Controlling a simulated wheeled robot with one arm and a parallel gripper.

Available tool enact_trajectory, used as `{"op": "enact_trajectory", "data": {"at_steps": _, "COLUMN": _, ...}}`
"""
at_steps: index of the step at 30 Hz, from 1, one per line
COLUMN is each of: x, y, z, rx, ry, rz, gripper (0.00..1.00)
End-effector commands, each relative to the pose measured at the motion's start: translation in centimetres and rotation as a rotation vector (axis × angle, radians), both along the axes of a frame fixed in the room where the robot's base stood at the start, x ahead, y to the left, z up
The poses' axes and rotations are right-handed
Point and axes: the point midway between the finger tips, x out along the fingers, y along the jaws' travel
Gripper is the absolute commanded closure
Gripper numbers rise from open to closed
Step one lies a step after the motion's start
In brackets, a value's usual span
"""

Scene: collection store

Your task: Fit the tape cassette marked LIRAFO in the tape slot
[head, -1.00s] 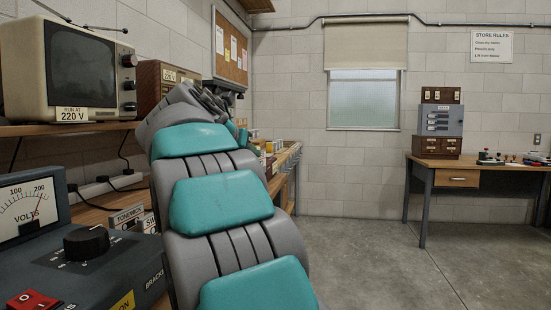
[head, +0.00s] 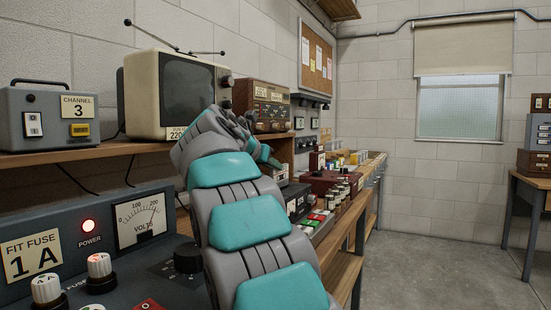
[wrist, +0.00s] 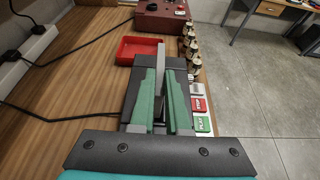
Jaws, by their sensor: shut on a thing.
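In the wrist view my gripper (wrist: 162,92) is shut on a thin grey slab (wrist: 161,62), seen edge-on and upright between the two green-faced fingers. It looks like a tape cassette, but no LIRAFO marking shows. Below the gripper is a dark machine with a red STOP key (wrist: 199,105) and a green PLAY key (wrist: 203,124) along its right side. The gripper covers most of it, and the tape slot is hidden. In the head view the coloured keys (head: 318,218) show just right of my arm, which hides the gripper.
A red tray (wrist: 128,50) lies beyond the machine on the wooden bench. A red box (wrist: 162,22) stands further back, with several small bottle-like items (wrist: 190,45) along the bench's right edge. A television (head: 172,95) stands on the shelf. The floor (head: 430,270) at right is clear.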

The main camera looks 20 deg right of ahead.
Motion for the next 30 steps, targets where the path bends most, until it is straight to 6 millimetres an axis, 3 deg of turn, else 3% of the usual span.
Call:
{"op": "enact_trajectory", "data": {"at_steps": 3, "x": -0.1, "y": 0.0, "z": -1.4, "rx": 0.0, "ry": -0.003, "rz": 0.001, "gripper": 1.0}}
{"op": "enact_trajectory", "data": {"at_steps": 11, "x": -0.1, "y": 0.0, "z": -3.1, "rx": -0.001, "ry": -0.002, "rz": 0.001, "gripper": 1.0}}
{"op": "enact_trajectory", "data": {"at_steps": 30, "x": -0.1, "y": 0.0, "z": -3.2, "rx": 0.0, "ry": -0.003, "rz": 0.0, "gripper": 1.0}}
